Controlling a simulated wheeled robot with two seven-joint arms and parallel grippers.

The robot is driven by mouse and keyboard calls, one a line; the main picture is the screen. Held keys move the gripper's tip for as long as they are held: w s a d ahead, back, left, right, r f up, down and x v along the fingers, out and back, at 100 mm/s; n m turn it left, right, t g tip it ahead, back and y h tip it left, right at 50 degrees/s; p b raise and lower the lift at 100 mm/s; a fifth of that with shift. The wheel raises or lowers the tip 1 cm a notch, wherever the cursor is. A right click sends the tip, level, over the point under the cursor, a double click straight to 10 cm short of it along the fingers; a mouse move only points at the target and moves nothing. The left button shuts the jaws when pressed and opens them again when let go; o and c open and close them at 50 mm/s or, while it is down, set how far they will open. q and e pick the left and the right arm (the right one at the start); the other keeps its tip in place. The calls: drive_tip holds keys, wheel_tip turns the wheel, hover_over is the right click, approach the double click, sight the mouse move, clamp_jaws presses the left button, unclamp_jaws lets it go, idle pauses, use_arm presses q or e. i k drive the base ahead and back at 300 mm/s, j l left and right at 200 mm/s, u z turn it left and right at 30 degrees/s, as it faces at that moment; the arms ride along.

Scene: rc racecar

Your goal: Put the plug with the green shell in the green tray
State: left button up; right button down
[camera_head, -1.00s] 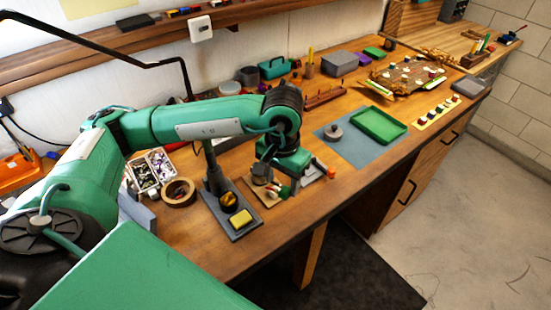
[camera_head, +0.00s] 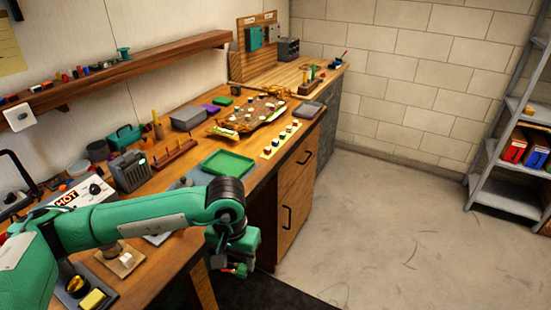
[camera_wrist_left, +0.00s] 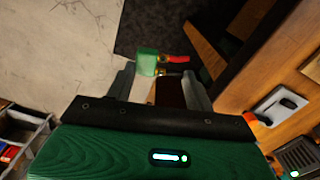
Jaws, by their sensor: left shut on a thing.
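My left gripper (camera_head: 238,266) is shut on the plug with the green shell (camera_wrist_left: 147,62), which has a red part beside it. In the left wrist view the plug sits between the fingertips (camera_wrist_left: 162,72). The gripper hangs in front of the workbench's front edge, with the floor and dark mat beneath. The green tray (camera_head: 228,165) lies on the bench, behind and slightly left of the gripper in the head view, and looks empty. My right gripper is not in view.
The workbench edge and a wooden cabinet (camera_head: 298,190) stand close by the gripper. A grey lidded knob (camera_head: 186,183) is beside the tray, partly behind my arm. A strip of coloured pieces (camera_head: 281,139) and a cluttered board (camera_head: 250,115) lie beyond the tray.

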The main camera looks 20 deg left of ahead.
sight(228, 166)
drive_tip(key=i+l+u, duration=0.1)
drive_tip(key=i, duration=0.35)
drive_tip(key=i+l+u, duration=0.1)
drive_tip(key=i, duration=0.35)
drive_tip(key=i+l+u, duration=0.1)
drive_tip(key=i+l, duration=0.25)
drive_tip(key=i, duration=0.1)
